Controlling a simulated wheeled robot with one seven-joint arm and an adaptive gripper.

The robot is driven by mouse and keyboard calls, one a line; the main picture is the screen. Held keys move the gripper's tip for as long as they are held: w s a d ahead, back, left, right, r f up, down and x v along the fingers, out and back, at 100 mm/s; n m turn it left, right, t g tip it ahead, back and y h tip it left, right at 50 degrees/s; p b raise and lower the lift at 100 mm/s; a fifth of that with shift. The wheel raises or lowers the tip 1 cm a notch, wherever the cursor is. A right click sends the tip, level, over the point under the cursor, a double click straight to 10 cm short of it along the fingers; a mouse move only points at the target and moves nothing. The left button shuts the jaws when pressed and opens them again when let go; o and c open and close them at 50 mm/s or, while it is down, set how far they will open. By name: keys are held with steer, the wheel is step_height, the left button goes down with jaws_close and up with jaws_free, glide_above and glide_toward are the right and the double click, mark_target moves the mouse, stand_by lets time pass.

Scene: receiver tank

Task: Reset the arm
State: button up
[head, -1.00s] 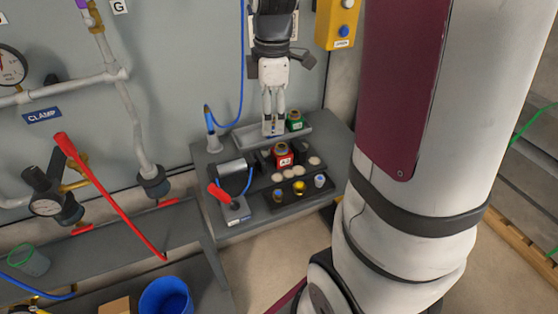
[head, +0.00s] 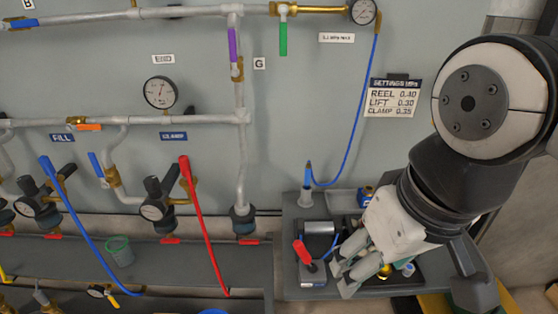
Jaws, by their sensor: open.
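My gripper (head: 352,277) is in the head view at the lower right, in front of the small grey bench (head: 290,240). Its fingers point down and to the left, and they are open with nothing seen between them. My arm is folded, with a large joint at the upper right and the wrist below it. I cannot tell whether the fingertips touch anything there.
A device with a red lever (head: 304,253) stands on the bench left of my gripper. A blue hose (head: 345,130) runs down to the bench. Pipes, a gauge (head: 161,93) and regulators line the wall. A settings sign (head: 393,97) hangs behind my arm. A green mesh cup (head: 120,251) sits on the left shelf.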

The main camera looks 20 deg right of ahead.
step_height(320, 180, up, 7)
steer(key=t+p, duration=0.1)
steer(key=p, duration=0.4)
steer(key=shift+p, duration=0.3)
stand_by(0.4)
